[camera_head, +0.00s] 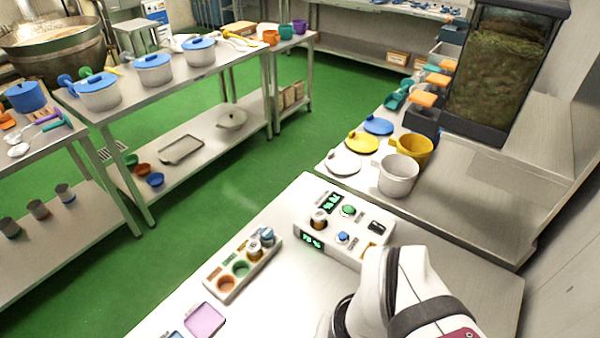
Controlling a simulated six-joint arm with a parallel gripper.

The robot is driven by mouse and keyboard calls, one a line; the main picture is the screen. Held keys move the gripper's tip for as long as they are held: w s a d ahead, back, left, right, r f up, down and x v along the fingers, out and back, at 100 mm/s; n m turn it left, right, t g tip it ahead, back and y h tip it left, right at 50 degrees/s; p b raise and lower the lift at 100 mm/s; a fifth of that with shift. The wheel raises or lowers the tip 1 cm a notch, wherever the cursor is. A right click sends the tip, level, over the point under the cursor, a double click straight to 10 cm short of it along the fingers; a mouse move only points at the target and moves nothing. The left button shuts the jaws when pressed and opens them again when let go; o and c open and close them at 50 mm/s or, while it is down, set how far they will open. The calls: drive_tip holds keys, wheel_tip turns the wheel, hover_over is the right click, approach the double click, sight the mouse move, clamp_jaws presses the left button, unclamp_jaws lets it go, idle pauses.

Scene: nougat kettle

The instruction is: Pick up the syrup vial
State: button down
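A small white rack (232,291) stands on the near table, with coloured round wells in a row. An amber vial (254,250) with a pale cap stands in it, and beside it is a blue-capped vial (267,237). The orange and green wells look empty. Another dark amber vial (319,219) stands in the white device to the right of the rack. Labels are too small to read, so I cannot tell which vial holds syrup. My white arm shows at the bottom right, beside the device; its fingertips are not in view.
The white device (300,228) has green displays and buttons. A pink tray (205,319) lies at the table's front left. A white pot (398,176), a yellow pot (414,150) and several round lids stand on the bench behind.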

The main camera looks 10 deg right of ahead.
idle(0.4)
drive_tip(key=shift+c, duration=1.7)
unclamp_jaws()
drive_tip(key=w+d+r, duration=0.1)
drive_tip(key=w+r, duration=0.2)
drive_tip(key=w, duration=0.4)
drive_tip(key=w+d+r, duration=0.1)
drive_tip(key=w+r, duration=0.2)
drive_tip(key=w, duration=0.5)
drive_tip(key=m+h, duration=0.2)
drive_tip(key=m, duration=0.1)
hover_over(319, 213)
wheel_tip(319, 213, down, 7)
wheel_tip(319, 213, down, 15)
drive_tip(key=shift+r, duration=0.1)
